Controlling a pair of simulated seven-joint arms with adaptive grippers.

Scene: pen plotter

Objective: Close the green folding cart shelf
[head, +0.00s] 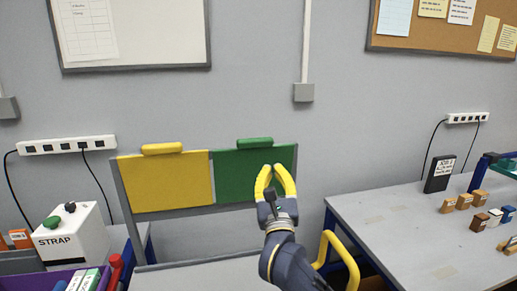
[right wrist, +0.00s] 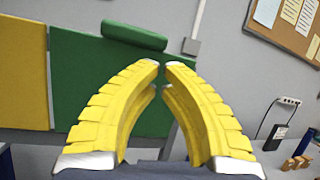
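The green folding shelf (head: 232,178) is a flat panel standing upright at the right of a grey cart frame (head: 126,205). A rounded green handle (head: 255,142) runs along its top edge. My right gripper (head: 273,168) is in front of the panel's right part, its yellow fingers pointing up, below the handle. The fingertips are nearly together with nothing between them. In the right wrist view the green panel (right wrist: 80,75) and its handle (right wrist: 134,37) show behind the fingers. I cannot tell whether the fingers touch the panel. My left gripper is not in view.
A yellow panel (head: 168,182) with a yellow handle (head: 161,148) stands beside the green one. A white STRAP box (head: 75,237) and a purple bin (head: 62,276) are at the left. A bench (head: 395,225) with small blocks is at the right. A yellow bent bar (head: 345,255) is beside my right arm.

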